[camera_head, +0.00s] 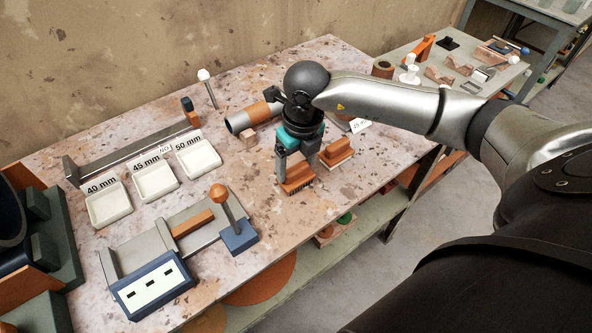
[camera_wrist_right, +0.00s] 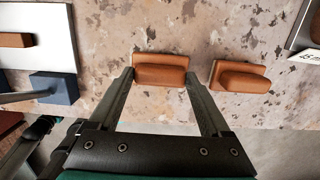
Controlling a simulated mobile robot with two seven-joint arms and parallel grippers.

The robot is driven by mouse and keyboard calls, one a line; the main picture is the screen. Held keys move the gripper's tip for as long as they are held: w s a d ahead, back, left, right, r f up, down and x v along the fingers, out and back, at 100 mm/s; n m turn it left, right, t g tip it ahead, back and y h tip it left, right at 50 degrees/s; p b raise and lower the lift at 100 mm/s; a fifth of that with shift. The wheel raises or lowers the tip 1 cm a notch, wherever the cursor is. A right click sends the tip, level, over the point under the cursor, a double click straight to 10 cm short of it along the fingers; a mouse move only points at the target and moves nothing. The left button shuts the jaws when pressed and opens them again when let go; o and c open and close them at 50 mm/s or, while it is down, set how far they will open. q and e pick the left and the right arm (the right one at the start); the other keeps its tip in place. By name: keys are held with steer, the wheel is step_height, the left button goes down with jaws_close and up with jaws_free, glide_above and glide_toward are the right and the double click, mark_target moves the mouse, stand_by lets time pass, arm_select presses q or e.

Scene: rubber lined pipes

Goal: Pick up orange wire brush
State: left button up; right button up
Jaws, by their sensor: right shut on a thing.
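The orange wire brush (camera_head: 297,178) is a block with a dark bristle edge underneath, near the front edge of the table in the head view. My right gripper (camera_head: 298,168) points down over it and is shut on it, one finger at each end. In the right wrist view the brush (camera_wrist_right: 160,70) sits between the two fingertips (camera_wrist_right: 160,78). I cannot tell whether it touches the table or is just above it. A similar orange-brown block (camera_head: 337,152) lies beside it to the right, apart from the gripper. My left gripper is not in view.
Several white trays (camera_head: 108,205) with size labels stand at the left. A grey fixture with a blue box (camera_head: 152,284) and an orange-knobbed lever (camera_head: 219,194) is at the front left. A pipe (camera_head: 252,116) lies behind the gripper. A second table (camera_head: 405,50) stands at the right.

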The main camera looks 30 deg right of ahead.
mark_target(296, 168)
steer(key=shift+r, duration=0.1)
step_height(296, 168, up, 20)
steer(key=p, duration=0.3)
steer(key=o, duration=0.9)
steer(key=c, duration=0.7)
steer(key=shift+o, duration=0.2)
